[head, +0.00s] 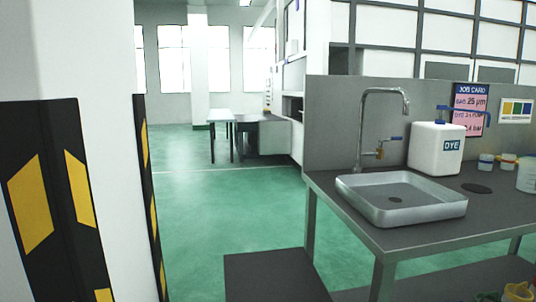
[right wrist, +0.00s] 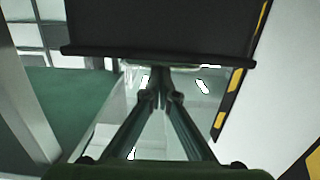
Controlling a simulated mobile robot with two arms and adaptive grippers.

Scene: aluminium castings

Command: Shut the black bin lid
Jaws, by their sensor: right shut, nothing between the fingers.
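A flat black panel (head: 275,278), which looks like part of the black bin or its lid, rises into the bottom of the head view. Its lower part is cut off by the frame, so I cannot tell how far the lid stands open. In the right wrist view a large black panel (right wrist: 160,25) with a protruding lip fills the top middle. My right gripper (right wrist: 160,72) is shut and empty, its fingertips at or just in front of that lip. I cannot tell whether they touch it. My left gripper is in neither view.
A white pillar (head: 100,60) with black and yellow guards (head: 40,200) stands close on the left. A workbench (head: 440,225) with a metal sink (head: 400,212) and a white dye container (head: 435,148) stands on the right. Green floor (head: 230,215) lies open between them.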

